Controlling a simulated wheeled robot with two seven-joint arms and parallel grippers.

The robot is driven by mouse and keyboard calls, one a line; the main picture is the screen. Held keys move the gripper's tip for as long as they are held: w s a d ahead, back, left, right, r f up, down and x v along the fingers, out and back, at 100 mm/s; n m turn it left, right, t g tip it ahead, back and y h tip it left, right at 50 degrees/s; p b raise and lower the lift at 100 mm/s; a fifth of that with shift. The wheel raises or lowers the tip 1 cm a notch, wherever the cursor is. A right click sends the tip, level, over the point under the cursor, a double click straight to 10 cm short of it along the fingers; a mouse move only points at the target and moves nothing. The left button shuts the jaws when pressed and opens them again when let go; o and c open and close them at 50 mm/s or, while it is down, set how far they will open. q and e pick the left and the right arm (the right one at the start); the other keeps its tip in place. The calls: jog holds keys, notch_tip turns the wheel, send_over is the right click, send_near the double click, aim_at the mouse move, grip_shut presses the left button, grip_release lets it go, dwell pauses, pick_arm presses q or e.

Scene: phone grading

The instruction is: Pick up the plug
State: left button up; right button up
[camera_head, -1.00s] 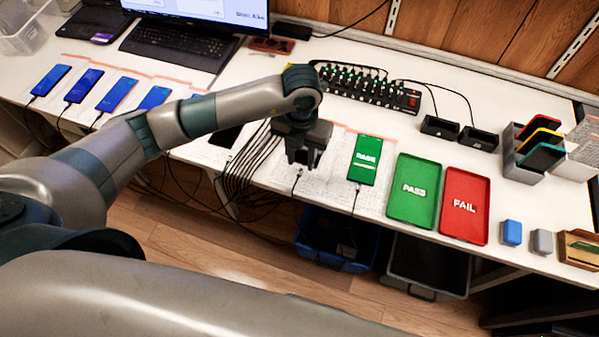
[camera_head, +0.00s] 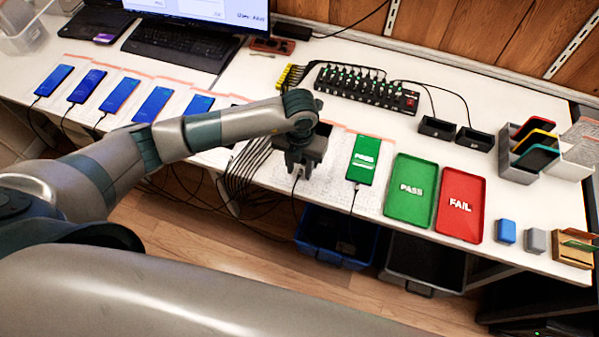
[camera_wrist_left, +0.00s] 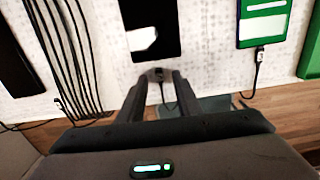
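The plug (camera_wrist_left: 158,75) is a small dark connector on a black cable. It lies just below the bottom edge of a black phone (camera_wrist_left: 150,30) on the paper near the table's front edge. My left gripper (camera_wrist_left: 160,82) reaches down over it, its two fingers apart on either side of the plug. In the head view the left gripper (camera_head: 298,170) hides most of that phone. My right gripper is not in view.
A green-screened PASS phone (camera_head: 363,158) with its cable lies just right of the gripper. Several black cables (camera_head: 243,170) run over the table edge to the left. Green PASS (camera_head: 397,212) and red FAIL (camera_head: 446,226) trays lie further right. A blue bin (camera_head: 335,256) stands below.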

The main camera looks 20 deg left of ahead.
pick_arm(q)
jog(key=shift+f, duration=0.2)
dwell(0.5)
jog(key=shift+c, duration=0.6)
grip_shut()
